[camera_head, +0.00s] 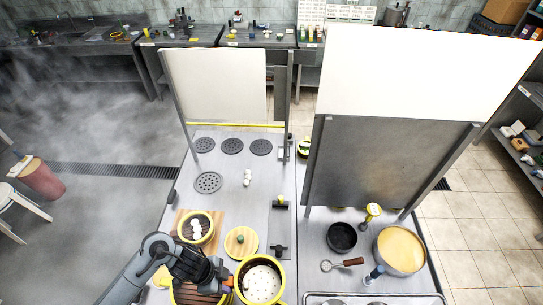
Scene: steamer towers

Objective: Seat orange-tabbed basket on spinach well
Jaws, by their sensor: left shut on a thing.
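Several dark round perforated wells lie in the grey counter: three in a back row (232,146) and one nearer (208,182). No label tells me which is the spinach well. My right gripper is not in view.
A yellow-rimmed basket with white buns (196,228) stands on a wooden board left of centre. Small white pieces (247,177) lie near the front well. A pale upright panel (215,85) stands behind the wells. A large pot (400,250) is right.

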